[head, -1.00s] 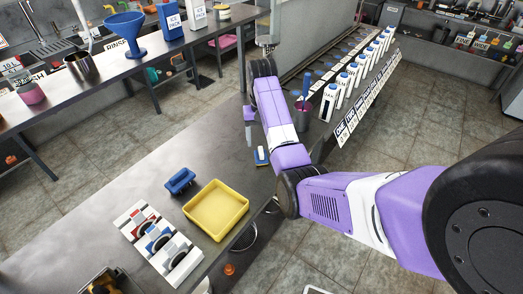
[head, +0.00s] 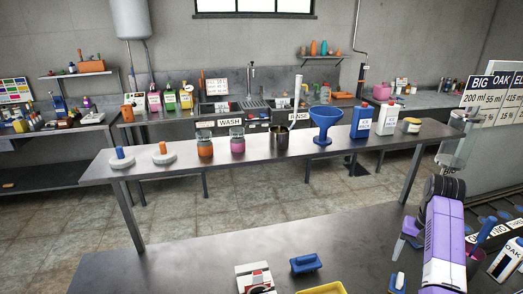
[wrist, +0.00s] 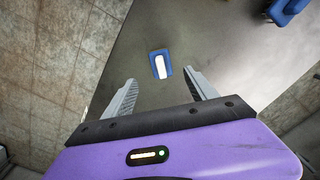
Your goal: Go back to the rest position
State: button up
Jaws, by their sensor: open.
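My gripper (wrist: 162,92) is open and empty in the wrist view, its two grey fingers spread apart. It points down over the grey metal bench (wrist: 200,30). A small blue block with a white top (wrist: 160,65) lies on the bench below, seen between the fingers and apart from them. In the head view my gripper (head: 399,250) hangs above the near bench (head: 180,265) at the right, and the blue-and-white block (head: 397,283) is just beneath it at the bottom edge.
Behind, a long table (head: 270,160) carries jars, a blue funnel (head: 324,122) and ice packs. Labelled bottles (head: 507,262) stand at the right. Floor shows between the tables.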

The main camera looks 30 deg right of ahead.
jog(key=w+d+r+n+t+h, duration=0.1)
jog(key=w+d+r+t+h, duration=0.3)
jog(key=w+d+t+h, duration=0.3)
jog(key=s+a+n+t+h+b, duration=0.15)
jog(key=a+n+t, duration=0.4)
jog(key=a, duration=1.65)
jog(key=s+a+r+n+t+y, duration=0.2)
jog(key=s+a+y, duration=0.1)
jog(key=s+a, duration=0.7)
jog(key=s+a+r+n+t+y, duration=0.2)
jog(key=s+a+y, duration=0.1)
jog(key=s+a, duration=0.8)
jog(key=a+b, duration=0.1)
jog(key=a, duration=0.2)
jog(key=shift+s+r, duration=0.2)
jog(key=shift+r, duration=0.2)
jog(key=s+a+f, duration=0.1)
jog(key=s, duration=0.1)
jog(key=s+a+n+g+y, duration=0.1)
jog(key=s, duration=0.1)
jog(key=s+a+f+y, duration=0.1)
jog(key=s, duration=0.1)
jog(key=shift+s+f+g+y, duration=0.2)
jog(key=shift+f+g+y, duration=0.05)
jog(key=shift+f+g, duration=0.1)
jog(key=shift+c, duration=0.3)
